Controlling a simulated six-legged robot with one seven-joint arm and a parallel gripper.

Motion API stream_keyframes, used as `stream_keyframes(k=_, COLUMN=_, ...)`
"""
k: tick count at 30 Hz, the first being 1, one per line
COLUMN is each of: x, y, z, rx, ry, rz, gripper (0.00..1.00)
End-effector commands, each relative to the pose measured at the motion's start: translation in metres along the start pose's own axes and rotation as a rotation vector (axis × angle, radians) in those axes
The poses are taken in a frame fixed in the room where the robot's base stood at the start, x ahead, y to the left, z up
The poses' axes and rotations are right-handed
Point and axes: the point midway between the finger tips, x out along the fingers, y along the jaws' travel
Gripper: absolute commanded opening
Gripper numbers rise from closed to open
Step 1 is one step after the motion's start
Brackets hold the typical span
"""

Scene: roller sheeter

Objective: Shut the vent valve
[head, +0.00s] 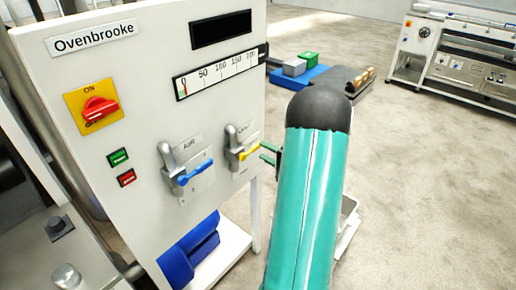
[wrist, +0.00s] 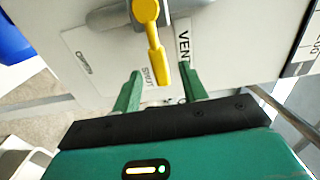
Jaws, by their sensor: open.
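The vent valve has a yellow lever (head: 250,153) on a grey pipe fitting, at the right side of the white panel. In the head view the lever points right, roughly level. A VENT label (wrist: 184,45) is right of the lever. My gripper (wrist: 160,80) is open, its green fingers either side of the lever's end. I cannot tell whether they touch it. In the head view my gripper (head: 268,154) is partly hidden by my arm.
A similar valve with a blue lever (head: 195,173) is left on the panel. A red switch on a yellow plate (head: 92,106), green and red buttons and a gauge (head: 222,72) are also there.

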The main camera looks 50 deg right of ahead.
Motion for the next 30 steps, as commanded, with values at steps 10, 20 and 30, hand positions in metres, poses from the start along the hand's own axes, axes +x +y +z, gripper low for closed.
stream_keyframes(k=10, x=-0.073, y=0.0, z=0.0, rx=0.0, ry=0.001, rz=-0.001, gripper=0.43)
stream_keyframes(k=20, x=-0.091, y=-0.001, z=0.0, rx=-0.001, ry=-0.001, rz=-0.002, gripper=0.43)
stream_keyframes(k=30, x=-0.09, y=0.0, z=0.0, rx=-0.001, ry=-0.001, rz=-0.001, gripper=0.43)
